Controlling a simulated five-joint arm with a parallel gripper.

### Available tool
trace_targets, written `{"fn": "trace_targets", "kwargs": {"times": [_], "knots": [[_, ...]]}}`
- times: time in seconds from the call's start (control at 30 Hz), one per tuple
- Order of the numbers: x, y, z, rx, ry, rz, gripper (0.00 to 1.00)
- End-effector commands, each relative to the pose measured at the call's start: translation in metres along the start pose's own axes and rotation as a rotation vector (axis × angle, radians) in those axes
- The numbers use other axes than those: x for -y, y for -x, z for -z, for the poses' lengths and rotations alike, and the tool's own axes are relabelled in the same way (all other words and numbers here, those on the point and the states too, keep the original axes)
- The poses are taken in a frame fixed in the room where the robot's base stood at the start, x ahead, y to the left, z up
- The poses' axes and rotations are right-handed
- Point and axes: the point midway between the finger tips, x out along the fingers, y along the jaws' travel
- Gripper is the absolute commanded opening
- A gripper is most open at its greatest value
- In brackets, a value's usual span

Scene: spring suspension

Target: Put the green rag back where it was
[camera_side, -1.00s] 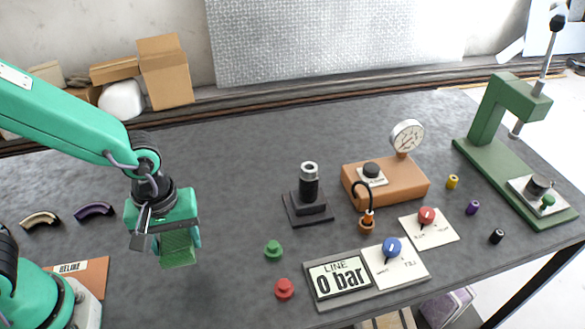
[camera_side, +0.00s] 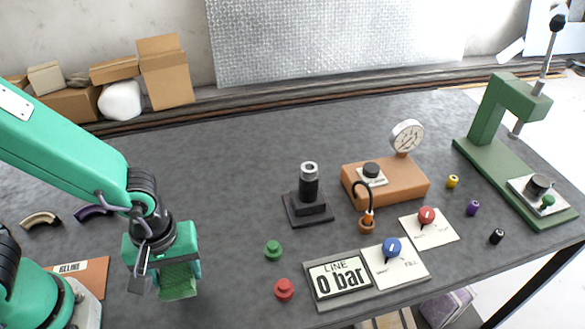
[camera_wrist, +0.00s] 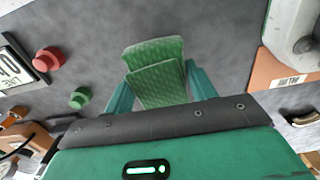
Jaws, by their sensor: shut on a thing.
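The green rag (camera_side: 178,281) hangs folded from my gripper (camera_side: 174,268), low over the grey table at the front left. In the wrist view the rag (camera_wrist: 158,78) sits between the two teal fingers of my gripper (camera_wrist: 158,88), which are shut on it. Its upper end is hidden by the gripper body. In the side view I cannot tell whether the rag's lower edge touches the table.
A brown pad with a label (camera_side: 88,268) lies left of my gripper. Green (camera_side: 273,250) and red (camera_side: 284,289) knobs stand to the right, beside the LINE display (camera_side: 339,279). Curved pieces, one tan (camera_side: 41,218) and one purple (camera_side: 93,211), lie behind.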

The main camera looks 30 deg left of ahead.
Motion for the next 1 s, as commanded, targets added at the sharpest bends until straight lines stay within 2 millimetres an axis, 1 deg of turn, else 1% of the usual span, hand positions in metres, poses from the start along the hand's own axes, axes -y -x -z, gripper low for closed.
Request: {"fn": "trace_targets", "kwargs": {"times": [0.03, 0.2, 0.57, 1.0], "knots": [[0.001, -0.006, 0.0, 0.0, 0.0, 0.006, 0.31], [0.0, -0.018, 0.0, 0.0, 0.0, 0.002, 0.31], [0.0, -0.024, 0.0, 0.0, 0.0, 0.001, 0.31], [0.001, -0.055, 0.0, 0.0, 0.0, 0.002, 0.31]]}}
